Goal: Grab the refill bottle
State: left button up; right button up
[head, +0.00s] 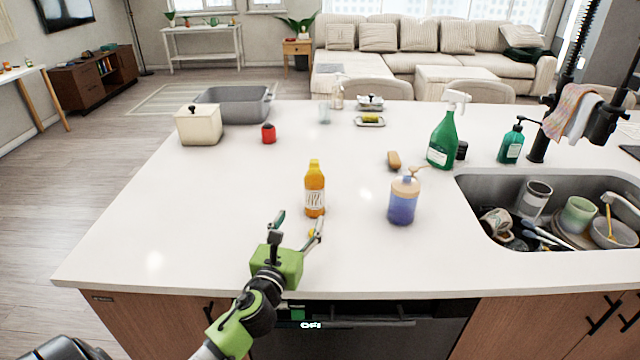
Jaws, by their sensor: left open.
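My left gripper (299,224) is open and empty, just in front of and slightly left of the bottle. Its right finger is close to the bottle's base; I cannot tell whether they touch. My right gripper is not in view.
A purple-filled pump dispenser (402,203) stands right of the bottle. The sink (470,200) holds several dishes. A green spray bottle (442,140) and green pump bottle (511,146) stand behind it. A red object (268,134) stands farther back.

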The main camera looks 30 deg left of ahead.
aim_at(312, 197)
pick_arm(q)
jog(key=shift+r+x, duration=0.2)
jog(key=shift+x, duration=0.9)
jog(key=p+x, duration=0.1)
jog(key=x, duration=0.4)
jog(key=shift+w+a+f, duration=0.1)
jog(key=shift+w, duration=0.3)
jog(key=shift+w+a, duration=0.15)
jog(key=shift+w, duration=0.2)
jog(key=x, duration=0.4)
jog(key=shift+w, duration=0.25)
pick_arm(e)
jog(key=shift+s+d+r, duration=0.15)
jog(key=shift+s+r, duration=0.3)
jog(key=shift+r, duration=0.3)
pick_arm(q)
jog(key=c, duration=1.3)
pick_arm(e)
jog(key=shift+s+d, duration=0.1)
